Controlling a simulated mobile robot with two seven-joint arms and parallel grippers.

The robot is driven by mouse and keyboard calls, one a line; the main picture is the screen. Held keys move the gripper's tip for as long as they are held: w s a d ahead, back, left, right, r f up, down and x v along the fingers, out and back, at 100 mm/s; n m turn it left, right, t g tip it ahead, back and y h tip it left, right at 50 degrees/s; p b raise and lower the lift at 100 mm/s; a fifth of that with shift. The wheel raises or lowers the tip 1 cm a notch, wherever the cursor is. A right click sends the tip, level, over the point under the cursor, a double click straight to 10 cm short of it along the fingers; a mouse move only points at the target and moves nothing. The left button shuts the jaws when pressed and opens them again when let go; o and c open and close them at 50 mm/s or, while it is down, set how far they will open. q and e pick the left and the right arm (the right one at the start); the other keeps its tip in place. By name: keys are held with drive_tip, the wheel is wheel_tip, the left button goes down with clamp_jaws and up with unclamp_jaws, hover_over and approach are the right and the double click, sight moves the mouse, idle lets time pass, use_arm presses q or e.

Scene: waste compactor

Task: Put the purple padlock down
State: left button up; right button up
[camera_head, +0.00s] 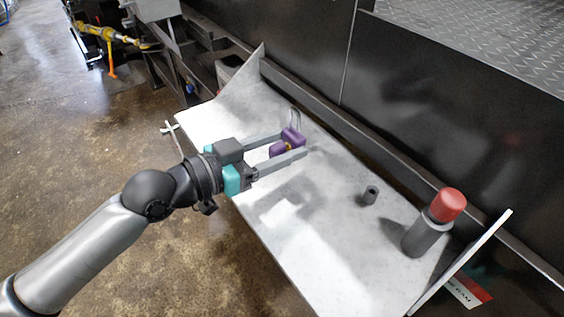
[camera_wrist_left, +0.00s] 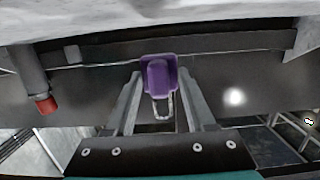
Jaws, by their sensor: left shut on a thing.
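A purple padlock (camera_head: 287,144) with a grey shackle is between the fingers of my left gripper (camera_head: 288,146), over the far part of the pale metal tray (camera_head: 330,245). The gripper is shut on it. The shackle sticks up and away from the fingers in the head view. In the left wrist view the padlock (camera_wrist_left: 158,75) sits between the two fingertips, its shackle pointing back toward the gripper's palm. I cannot tell whether the padlock touches the tray. My right gripper is not in view.
A dark grey bottle with a red cap (camera_head: 428,227) stands near the tray's right end. A small dark cylinder (camera_head: 369,195) stands left of it. A dark machine wall (camera_head: 420,120) rises behind the tray.

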sight(282, 174)
use_arm(q)
drive_tip(key=shift+f+b, duration=0.45)
drive_tip(key=shift+f, duration=1.35)
drive_tip(key=shift+f, duration=0.1)
drive_tip(key=shift+f, duration=0.15)
drive_tip(key=o, duration=1.2)
drive_tip(key=shift+r, duration=0.35)
drive_tip(key=v, duration=0.3)
drive_tip(key=b+v, duration=0.1)
drive_tip(key=v, duration=0.3)
drive_tip(key=shift+s+a+f, duration=0.15)
drive_tip(key=shift+a, duration=0.15)
drive_tip(key=shift+b+v, duration=0.9)
drive_tip(key=shift+v, duration=1.3)
